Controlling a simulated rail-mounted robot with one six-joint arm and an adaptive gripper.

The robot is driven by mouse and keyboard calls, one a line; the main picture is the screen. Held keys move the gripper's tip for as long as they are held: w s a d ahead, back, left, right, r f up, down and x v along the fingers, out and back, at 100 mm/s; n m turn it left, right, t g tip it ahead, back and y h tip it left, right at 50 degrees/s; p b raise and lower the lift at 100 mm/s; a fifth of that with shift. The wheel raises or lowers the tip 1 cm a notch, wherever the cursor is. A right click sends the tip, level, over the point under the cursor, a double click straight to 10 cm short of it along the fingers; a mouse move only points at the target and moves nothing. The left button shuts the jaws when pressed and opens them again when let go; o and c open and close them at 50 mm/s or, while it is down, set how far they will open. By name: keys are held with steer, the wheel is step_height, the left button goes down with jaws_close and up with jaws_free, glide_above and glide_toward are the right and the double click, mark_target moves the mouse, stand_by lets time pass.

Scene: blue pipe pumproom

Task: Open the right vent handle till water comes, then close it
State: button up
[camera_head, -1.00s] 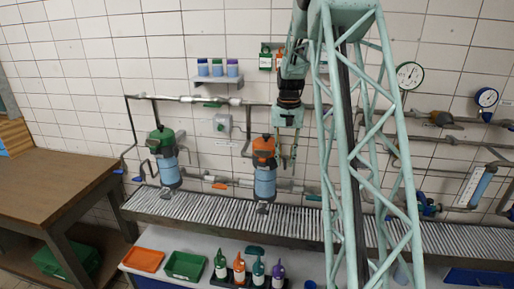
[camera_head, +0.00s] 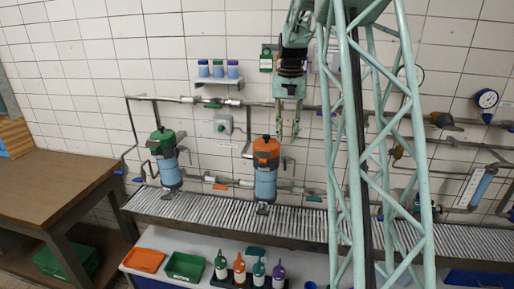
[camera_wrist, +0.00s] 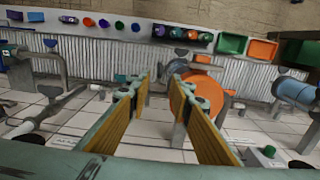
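The right filter housing (camera_head: 265,183) has an orange cap and a blue body, and stands upright above the grating. A small dark part sits on top of its cap (camera_head: 265,148). I cannot tell clearly which part is the vent handle. My gripper (camera_head: 287,137) is just to the right of the orange cap, fingers pointing down. In the wrist view my gripper (camera_wrist: 159,78) is open, with nothing between its yellow-padded fingers. The orange cap (camera_wrist: 203,92) shows just right of the fingers there, partly hidden by one. The left housing (camera_head: 168,170) has a green cap.
A horizontal pipe (camera_head: 190,99) runs along the tiled wall behind the housings. A grating (camera_head: 225,211) lies below them. Bottles (camera_head: 240,270) and an orange tray (camera_head: 144,260) stand in front. A shelf (camera_head: 218,81) holds jars.

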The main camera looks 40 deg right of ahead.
steer(key=s+a+r+n+b, duration=0.1)
steer(key=s+a+r+b, duration=0.1)
steer(key=a, duration=0.5)
steer(key=s+a+r+n+t+b, duration=0.1)
steer(key=s+a+b, duration=0.2)
steer(key=s+a, duration=0.2)
steer(key=s+a+r+n+b, duration=0.1)
steer(key=s+a+r+b, duration=0.1)
steer(key=a, duration=0.7)
steer(key=shift+s+a+r+h+b, duration=0.35)
steer(key=shift+s+b, duration=0.15)
steer(key=shift+s, duration=0.3)
